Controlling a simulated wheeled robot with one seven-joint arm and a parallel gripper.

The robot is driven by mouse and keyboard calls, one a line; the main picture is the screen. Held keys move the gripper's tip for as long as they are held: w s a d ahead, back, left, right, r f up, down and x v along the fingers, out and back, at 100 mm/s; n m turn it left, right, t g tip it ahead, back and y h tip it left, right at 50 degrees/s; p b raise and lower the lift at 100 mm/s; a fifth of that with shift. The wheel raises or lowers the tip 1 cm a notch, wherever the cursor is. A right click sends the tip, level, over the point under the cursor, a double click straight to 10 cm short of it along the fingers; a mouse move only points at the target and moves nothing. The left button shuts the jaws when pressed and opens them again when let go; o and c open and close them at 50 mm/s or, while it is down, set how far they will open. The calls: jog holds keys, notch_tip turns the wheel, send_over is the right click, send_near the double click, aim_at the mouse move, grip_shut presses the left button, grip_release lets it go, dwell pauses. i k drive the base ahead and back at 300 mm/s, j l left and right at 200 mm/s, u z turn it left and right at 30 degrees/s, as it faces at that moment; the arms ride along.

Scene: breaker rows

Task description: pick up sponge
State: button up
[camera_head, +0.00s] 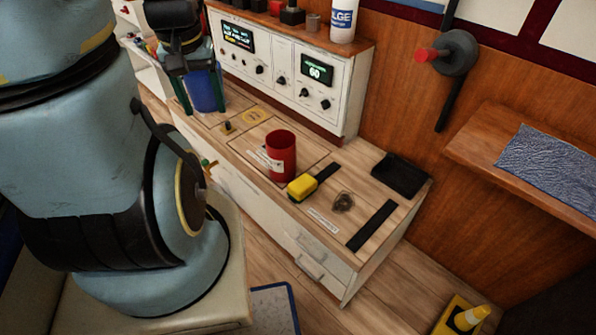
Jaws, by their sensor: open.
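A yellow block that looks like the sponge (302,187) lies on the wooden counter top (275,135), at the near end of a black strip. My gripper (203,92) is at the upper left, pointing down, with its jaws open. It is well away from the yellow block, to its upper left. A blue cup-like object (206,95) shows between the two fingers; I cannot tell whether they touch it.
A red cup (281,155) stands just left of the yellow block. A dark stain (343,202), a second black strip (371,226) and a black tray-like object (400,174) are to the right. A control panel (285,75) stands behind.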

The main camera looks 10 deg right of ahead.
aim_at(300, 188)
jog(key=z, duration=1.05)
jog(key=k+j, duration=0.15)
jog(key=k, duration=0.3)
jog(key=k+j, duration=0.15)
jog(key=k, duration=0.25)
